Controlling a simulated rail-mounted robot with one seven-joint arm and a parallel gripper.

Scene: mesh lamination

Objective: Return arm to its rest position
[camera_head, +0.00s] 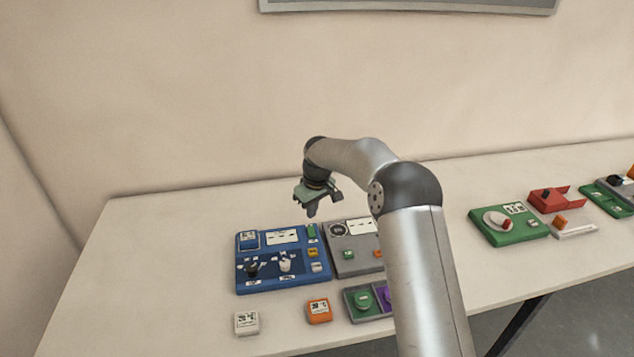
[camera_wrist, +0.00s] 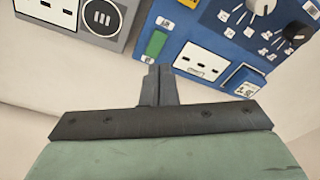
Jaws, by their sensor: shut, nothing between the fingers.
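My gripper (camera_head: 312,207) hangs pointing down above the back edge of the blue and grey panels, at the end of my bent arm. In the wrist view its two fingers (camera_wrist: 159,86) are together with nothing between them. The blue panel (camera_head: 283,280) lies below it on the left, with a black knob, a white knob and a green block. The grey panel (camera_head: 352,262) lies beside it on the right, partly hidden by my arm. Both panels also show at the top of the wrist view, the blue one (camera_wrist: 222,48) on the right and the grey one (camera_wrist: 88,45) on the left.
A white module (camera_head: 247,323), an orange module (camera_head: 319,311) and a green module (camera_head: 361,304) lie at the front. A green panel (camera_head: 508,226) and a red holder (camera_head: 556,198) stand right. The white table (camera_head: 150,260) is clear at left; a wall (camera_head: 200,100) rises behind.

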